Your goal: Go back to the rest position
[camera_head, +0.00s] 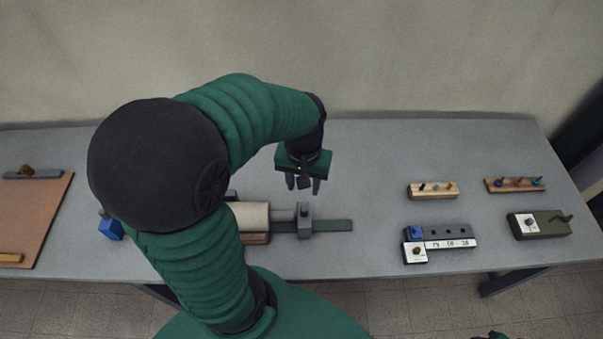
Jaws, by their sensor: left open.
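My left gripper (303,185) is open and empty. It points down above the grey table (370,165), near the middle of the picture. Its green arm comes in from the bottom left, bends at a large black joint and reaches over to the right. The gripper is just behind a device with a cream roller and a grey upright block (304,220) on a green rail. I cannot tell the exact height of the fingers above the table. My right gripper is not in view.
My left arm hides part of the roller device and a blue block (111,229). A brown board (32,215) lies at far left. At right are wooden peg strips (433,190), a numbered block (440,240) and a green box (545,224). The table between is clear.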

